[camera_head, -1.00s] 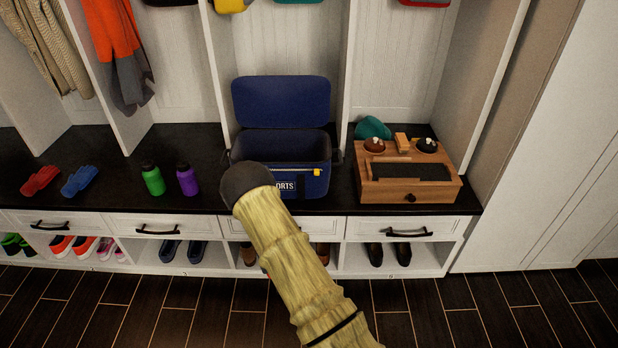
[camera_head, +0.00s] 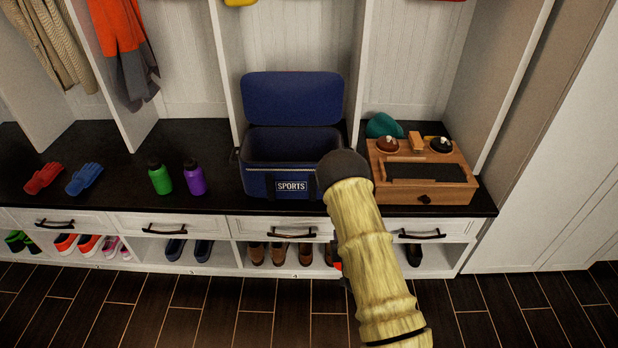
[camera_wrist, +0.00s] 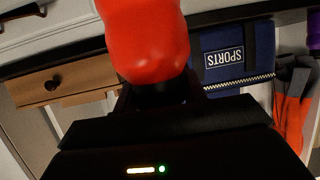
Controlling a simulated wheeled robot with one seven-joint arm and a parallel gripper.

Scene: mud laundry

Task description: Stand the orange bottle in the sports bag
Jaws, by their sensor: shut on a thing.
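The blue sports bag (camera_head: 256,184) stands on the dark bench top with its lid (camera_head: 292,98) raised and its mouth open. Its visible inside looks empty. It shows upside down in the wrist view (camera_wrist: 234,62). In the head view my arm hides the gripper and nearly all of the bottle; a small orange patch (camera_head: 338,267) shows beside the arm, in front of the lower shelf and below the bag.
Green (camera_head: 160,180) and purple (camera_head: 194,178) bottles stand left of the bag. Red (camera_head: 44,178) and blue gloves (camera_head: 84,179) lie farther left. A wooden box (camera_head: 430,197) is close on the bag's right. Cubby dividers flank the bag. The floor in front is clear.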

